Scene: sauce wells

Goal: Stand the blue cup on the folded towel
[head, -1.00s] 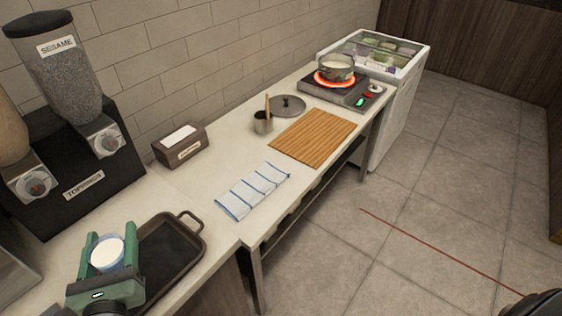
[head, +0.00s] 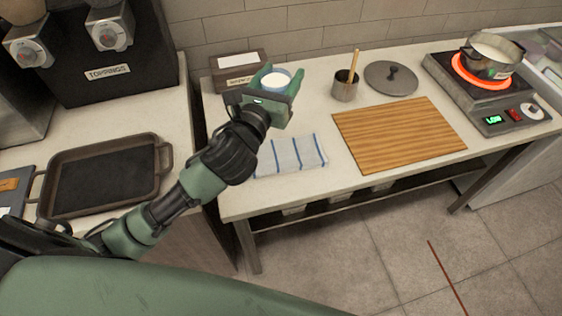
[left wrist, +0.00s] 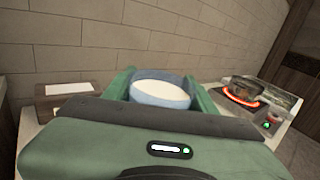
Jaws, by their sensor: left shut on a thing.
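My left gripper (head: 270,94) is shut on the blue cup (head: 276,79), which has white contents and looks upright. The cup also shows between the green fingers in the left wrist view (left wrist: 160,94). In the head view they appear just behind the folded towel and in front of the napkin box; the exact height above the counter is hard to tell. The white towel with blue stripes (head: 292,155) lies flat at the counter's left front, its far left part hidden behind my left arm. My right gripper is not in view.
A wooden board (head: 400,133) lies right of the towel. Behind it are a metal pot with a stick (head: 344,88) and a lid (head: 391,77). A saucepan (head: 492,55) sits on a glowing burner (head: 482,77). The napkin box (head: 238,68) stands behind the cup. A dark tray (head: 105,176) lies left.

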